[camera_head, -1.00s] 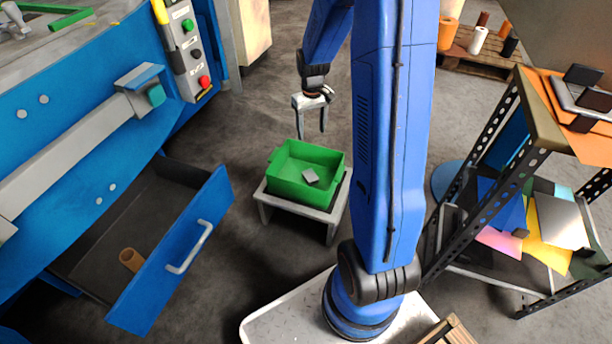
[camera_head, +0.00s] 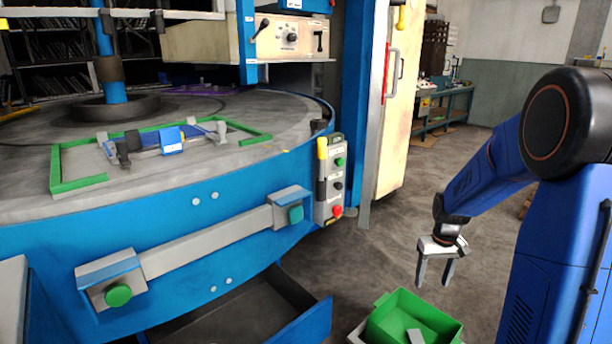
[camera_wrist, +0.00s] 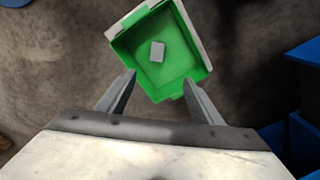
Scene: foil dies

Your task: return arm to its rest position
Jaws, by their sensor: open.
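My gripper (camera_head: 435,284) is open and empty, hanging with its fingers down above the green bin in the head view. In the wrist view my two fingers (camera_wrist: 158,92) are spread apart, with the bin beyond them. The green bin (camera_head: 384,312) sits on a small light stand at the bottom of the head view, partly cut off by the frame edge. A small grey block (camera_wrist: 157,52) lies on the bin floor. My blue arm stands at the right of the head view, bent at the elbow, with the forearm reaching down to the left.
A large blue machine (camera_head: 235,238) with a round grey table fills the left. Its open drawer (camera_head: 305,322) juts out near the bin. A control box (camera_head: 329,180) hangs on its side. Open floor (camera_head: 400,225) lies behind my gripper, and a workbench (camera_head: 447,108) stands farther back.

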